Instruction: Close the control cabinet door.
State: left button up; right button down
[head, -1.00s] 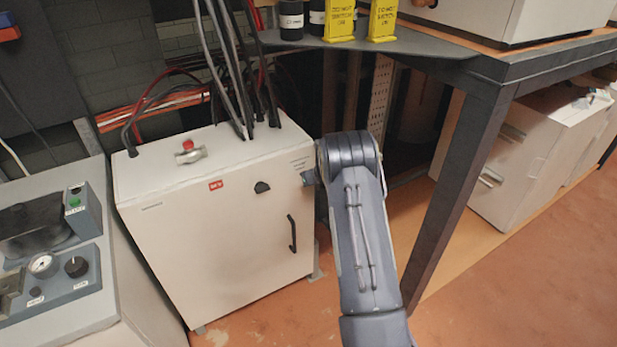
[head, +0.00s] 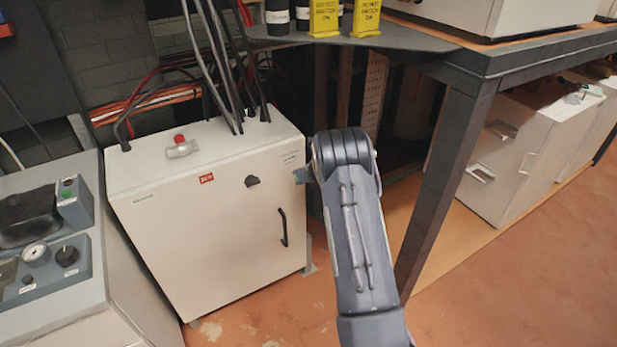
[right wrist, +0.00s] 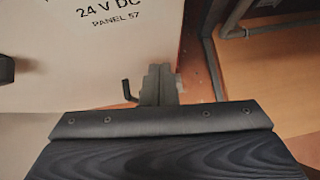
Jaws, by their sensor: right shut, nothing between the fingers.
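The control cabinet (head: 215,150) is a white box at the left centre of the head view. Its front door (head: 210,235) has a black handle (head: 283,227), a dark latch and a red label. The door looks flush with the body, with no gap visible from here. My right gripper (head: 301,175) is at the door's upper right edge, mostly hidden by my arm. In the right wrist view the gripper (right wrist: 158,82) is shut and empty, close to the lettered white panel (right wrist: 100,35). I cannot tell whether it touches. My left gripper is out of view.
A grey control console (head: 45,260) stands left of the cabinet. Cables (head: 215,70) rise from the cabinet top, which carries a red-capped fitting (head: 181,147). A dark-legged bench (head: 440,180) stands to the right. The floor (head: 500,300) in front right is clear.

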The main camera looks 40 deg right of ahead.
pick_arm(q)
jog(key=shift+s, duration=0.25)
pick_arm(e)
jog(key=s+d+v, duration=0.1)
jog(key=d+v, duration=0.1)
jog(key=v, duration=0.8)
jog(key=shift+s+a+f, duration=0.2)
jog(key=shift+a, duration=0.3)
